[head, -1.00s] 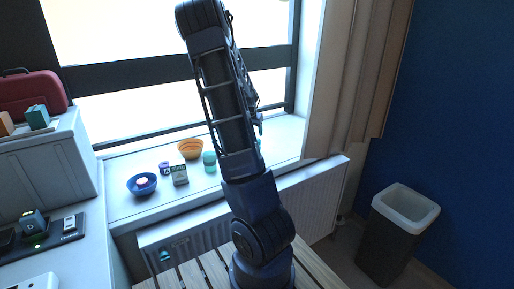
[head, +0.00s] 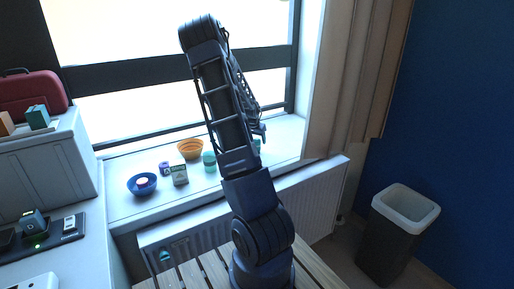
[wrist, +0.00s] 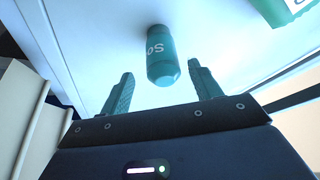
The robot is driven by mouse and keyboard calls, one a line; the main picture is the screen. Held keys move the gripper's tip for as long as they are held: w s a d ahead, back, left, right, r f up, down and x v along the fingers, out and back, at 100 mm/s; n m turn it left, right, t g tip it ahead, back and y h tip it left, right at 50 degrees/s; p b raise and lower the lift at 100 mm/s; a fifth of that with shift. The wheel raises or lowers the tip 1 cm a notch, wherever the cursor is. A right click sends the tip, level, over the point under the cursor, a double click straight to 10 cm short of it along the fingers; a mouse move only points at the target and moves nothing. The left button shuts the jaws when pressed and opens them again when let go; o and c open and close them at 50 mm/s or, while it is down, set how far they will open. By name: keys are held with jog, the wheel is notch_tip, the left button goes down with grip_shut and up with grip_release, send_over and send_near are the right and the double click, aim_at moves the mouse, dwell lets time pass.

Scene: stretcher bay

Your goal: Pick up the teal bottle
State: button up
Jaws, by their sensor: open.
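The teal bottle (wrist: 160,55) shows in the wrist view with white lettering on its side, on a pale surface. My gripper (wrist: 161,72) is open, with one finger on each side of the bottle's near end. I see no clear contact, and the jaws are not closed on it. In the head view a small teal piece (head: 257,144) shows beside my arm on the window sill, probably the same bottle, mostly hidden. My gripper (head: 262,133) is largely hidden there behind my arm.
On the sill (head: 120,204) stand a blue bowl (head: 134,188), an orange bowl (head: 190,149), a green cup (head: 209,160) and a small box (head: 180,175). A green item (wrist: 283,10) shows in the wrist view's upper right. The window and curtain (head: 350,80) are close.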

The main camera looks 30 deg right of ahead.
aim_at(258, 143)
jog(key=x, duration=0.4)
jog(key=shift+w, duration=0.2)
jog(key=shift+r, duration=0.1)
jog(key=c, duration=1.1)
jog(key=shift+r, duration=0.1)
